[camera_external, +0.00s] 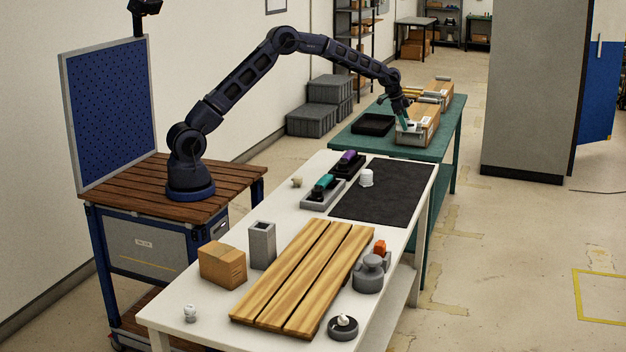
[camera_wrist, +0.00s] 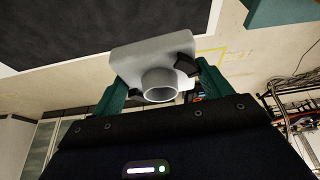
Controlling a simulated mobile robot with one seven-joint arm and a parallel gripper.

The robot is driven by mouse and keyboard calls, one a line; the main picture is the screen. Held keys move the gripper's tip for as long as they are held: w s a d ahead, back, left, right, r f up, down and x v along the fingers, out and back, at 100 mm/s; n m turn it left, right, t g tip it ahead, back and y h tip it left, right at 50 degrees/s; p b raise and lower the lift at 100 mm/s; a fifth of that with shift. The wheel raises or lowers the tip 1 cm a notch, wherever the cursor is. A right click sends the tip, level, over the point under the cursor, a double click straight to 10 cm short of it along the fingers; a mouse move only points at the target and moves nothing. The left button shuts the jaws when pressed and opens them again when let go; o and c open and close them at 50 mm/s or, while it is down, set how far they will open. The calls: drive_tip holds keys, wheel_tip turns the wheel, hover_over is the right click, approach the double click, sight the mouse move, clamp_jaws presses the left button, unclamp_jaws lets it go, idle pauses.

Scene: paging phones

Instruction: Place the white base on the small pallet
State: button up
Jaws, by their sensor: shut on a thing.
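The white base (camera_wrist: 152,58) is a pale square plate with a short round tube. In the wrist view it sits between the two green fingers of my gripper (camera_wrist: 160,82), which is shut on it. In the external view my gripper (camera_external: 408,124) is far out over the green table, beside an open crate; the base is small and hard to make out there. A slatted wooden board, which looks like the small pallet (camera_external: 304,277), lies on the near part of the white table. Its top is bare, and my gripper is well away from it.

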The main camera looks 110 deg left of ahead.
drive_tip(key=w+d+m+h, duration=0.15)
drive_tip(key=w+d, duration=0.35)
drive_tip(key=d, duration=0.8)
drive_tip(key=w+d+m, duration=0.3)
drive_tip(key=w+d, duration=0.2)
drive_tip(key=d, duration=0.7)
drive_tip(key=w+d+r+m+g+h, duration=0.15)
drive_tip(key=d+m, duration=0.35)
drive_tip(key=d, duration=2.1)
drive_tip(key=r+m+g+h, duration=0.2)
drive_tip(key=m+g, duration=0.1)
drive_tip(key=m, duration=0.6)
hover_over(308, 271)
drive_tip(key=a, duration=0.2)
wheel_tip(308, 271, down, 20)
drive_tip(key=shift+s+d+f, duration=0.1)
drive_tip(key=shift+d, duration=0.05)
